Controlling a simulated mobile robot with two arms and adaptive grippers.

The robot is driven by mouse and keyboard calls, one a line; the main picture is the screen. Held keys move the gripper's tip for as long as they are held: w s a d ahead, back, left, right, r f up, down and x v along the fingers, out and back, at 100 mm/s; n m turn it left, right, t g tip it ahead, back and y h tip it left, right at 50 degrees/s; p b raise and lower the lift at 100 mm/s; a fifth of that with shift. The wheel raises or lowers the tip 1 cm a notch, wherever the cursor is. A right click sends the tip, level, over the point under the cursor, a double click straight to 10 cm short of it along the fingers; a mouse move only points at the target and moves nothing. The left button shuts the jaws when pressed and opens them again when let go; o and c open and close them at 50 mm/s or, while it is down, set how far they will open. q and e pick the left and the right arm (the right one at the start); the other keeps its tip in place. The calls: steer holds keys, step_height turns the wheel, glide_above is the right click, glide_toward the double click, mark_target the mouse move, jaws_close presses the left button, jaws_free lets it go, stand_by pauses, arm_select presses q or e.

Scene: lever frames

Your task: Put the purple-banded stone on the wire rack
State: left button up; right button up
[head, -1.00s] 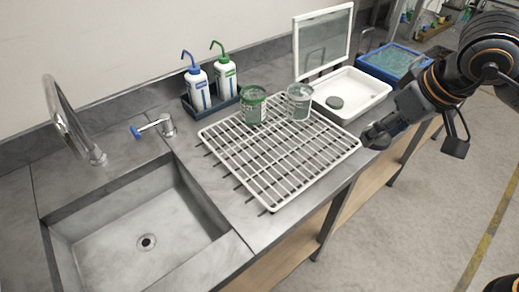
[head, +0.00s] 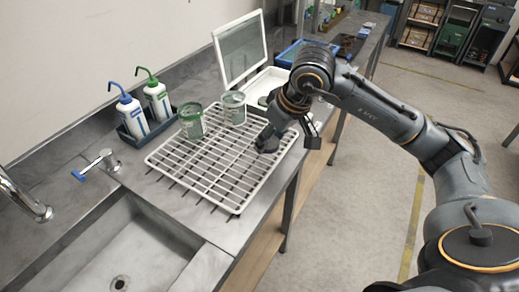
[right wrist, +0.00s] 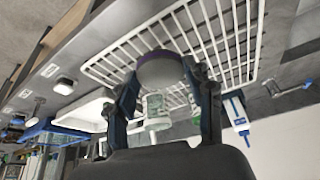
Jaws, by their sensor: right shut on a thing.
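The white wire rack (head: 237,210) lies on the grey counter beside the sink; it also shows in the right wrist view (right wrist: 250,62). My right gripper (head: 266,138) is over the right edge of the rack. In the right wrist view my right gripper (right wrist: 165,92) is shut on the grey, rounded purple-banded stone (right wrist: 160,71), with a thin purple edge showing. In the head view the stone (head: 267,148) is a small dark shape at the fingertips. I cannot tell whether it touches the rack. My left gripper is not in view.
Two wash bottles (head: 157,102) stand in a dark holder behind. A white tray (head: 250,86) lies beyond. The rack's front and middle are clear.

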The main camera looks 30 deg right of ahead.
mark_target(258, 160)
steer(key=w+f, duration=0.1)
steer(key=w+a+f, duration=0.1)
steer(key=f, duration=0.1)
steer(key=shift+w+f+b, duration=0.1)
steer(key=shift+w+b, duration=0.05)
steer(key=shift+b, duration=0.15)
steer(key=f, duration=0.1)
steer(key=f+b, duration=0.1)
steer(key=f, duration=0.1)
steer(key=shift+w+a+f, duration=0.15)
steer(key=shift+w+f, duration=0.05)
steer(key=shift+f, duration=0.2)
steer(key=shift+f+b, duration=0.1)
steer(key=shift+b, duration=0.35)
steer(key=o, duration=1.2)
